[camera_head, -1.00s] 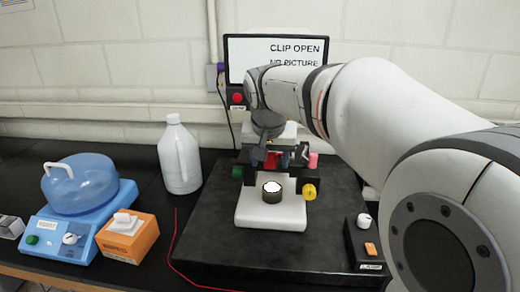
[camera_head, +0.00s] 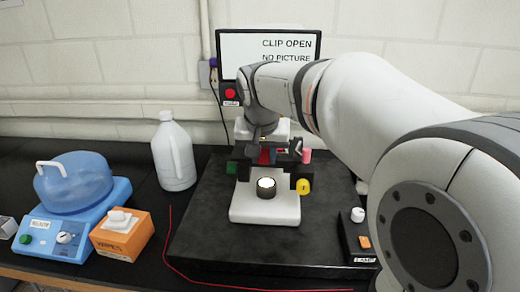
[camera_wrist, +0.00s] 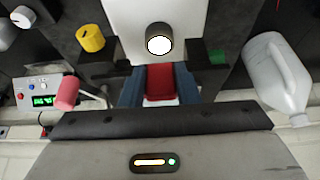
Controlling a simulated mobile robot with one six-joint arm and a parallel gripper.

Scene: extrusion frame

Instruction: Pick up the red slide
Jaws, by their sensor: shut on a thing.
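The red slide (camera_wrist: 159,82) is between the two bluish fingers of my gripper (camera_wrist: 159,90) in the wrist view, and the gripper is shut on it. In the head view a small part of the red slide (camera_head: 265,157) shows at the microscope stage, below my wrist. The white microscope (camera_head: 264,207) has a lit round lamp (camera_wrist: 159,42) on its base, just beyond the slide in the wrist view. My wrist hides much of the stage, and I cannot tell whether the slide touches it.
A yellow knob (camera_head: 303,187), green knob (camera_head: 232,167) and pink knob (camera_wrist: 67,93) flank the stage closely. A white jug (camera_head: 173,156) stands left. A screen (camera_head: 270,47) behind reads "CLIP OPEN, NO PICTURE". A lamp control box (camera_head: 357,238) sits at right. The dark slab's front is clear.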

